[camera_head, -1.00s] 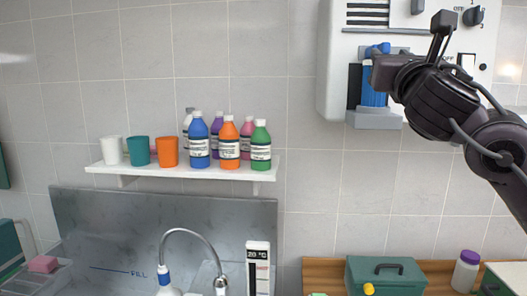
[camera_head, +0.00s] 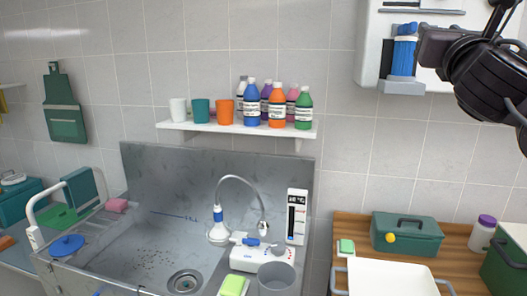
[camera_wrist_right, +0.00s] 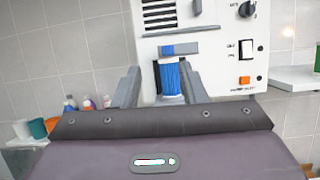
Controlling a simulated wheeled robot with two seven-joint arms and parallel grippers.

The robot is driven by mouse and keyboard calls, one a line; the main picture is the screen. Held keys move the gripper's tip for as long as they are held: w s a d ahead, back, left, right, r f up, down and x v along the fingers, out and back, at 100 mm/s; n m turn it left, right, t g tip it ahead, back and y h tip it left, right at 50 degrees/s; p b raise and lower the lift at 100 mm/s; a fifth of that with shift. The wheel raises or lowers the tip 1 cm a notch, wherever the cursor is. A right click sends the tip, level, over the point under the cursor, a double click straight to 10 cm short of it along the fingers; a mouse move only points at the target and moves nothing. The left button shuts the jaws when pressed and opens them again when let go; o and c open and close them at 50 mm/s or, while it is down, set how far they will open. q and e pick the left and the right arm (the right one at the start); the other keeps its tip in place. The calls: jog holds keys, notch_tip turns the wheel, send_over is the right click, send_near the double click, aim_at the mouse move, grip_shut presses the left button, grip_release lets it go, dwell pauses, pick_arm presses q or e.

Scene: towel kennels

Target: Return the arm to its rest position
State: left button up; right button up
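My right gripper (camera_head: 420,44) is at the upper right of the head view, just right of a blue cylindrical cartridge (camera_head: 403,58). The cartridge stands upright in the holder of a white wall unit (camera_head: 372,30). In the right wrist view, the two grey fingers of my right gripper (camera_wrist_right: 164,88) are spread apart. The cartridge (camera_wrist_right: 171,77) shows between and beyond them, with a gap in front of it, and the fingers look empty. My left gripper and arm are not in view.
A wall shelf (camera_head: 180,126) holds cups and several bottles left of the unit. Below are a metal sink (camera_head: 135,245) with a faucet (camera_head: 240,181), a wooden counter (camera_head: 355,226) with a green toolbox (camera_head: 405,237), a white tray (camera_head: 390,278) and a white bottle (camera_head: 481,236).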

jog(key=w+a+f+m+g+y, duration=0.1)
jog(key=w+a+f+m, duration=0.2)
jog(key=f, duration=0.4)
jog(key=s+a+f+m+g+y, duration=0.1)
jog(key=a+f+m+g, duration=0.25)
jog(key=f, duration=0.85)
jog(key=s+a+f+m+g+y, duration=0.15)
jog(key=f+m, duration=0.25)
jog(key=f, duration=0.8)
jog(key=s+a+f+m+g+y, duration=0.1)
jog(key=a+f+m+g, duration=0.25)
jog(key=f, duration=0.85)
jog(key=s+d+f+m+g, duration=0.1)
jog(key=s+f+m+g, duration=0.8)
jog(key=s+f+m, duration=1.15)
jog(key=s+f+n+g, duration=0.1)
jog(key=s+f+n, duration=0.15)
jog(key=f, duration=1.25)
jog(key=s+f+n, duration=0.1)
jog(key=s+f, duration=0.2)
jog(key=f, duration=1.3)
jog(key=s+d+f, duration=0.2)
jog(key=s+f, duration=0.8)
jog(key=s+d+f+g+b, duration=0.1)
jog(key=s+f, duration=0.9)
jog(key=shift+d, duration=0.35)
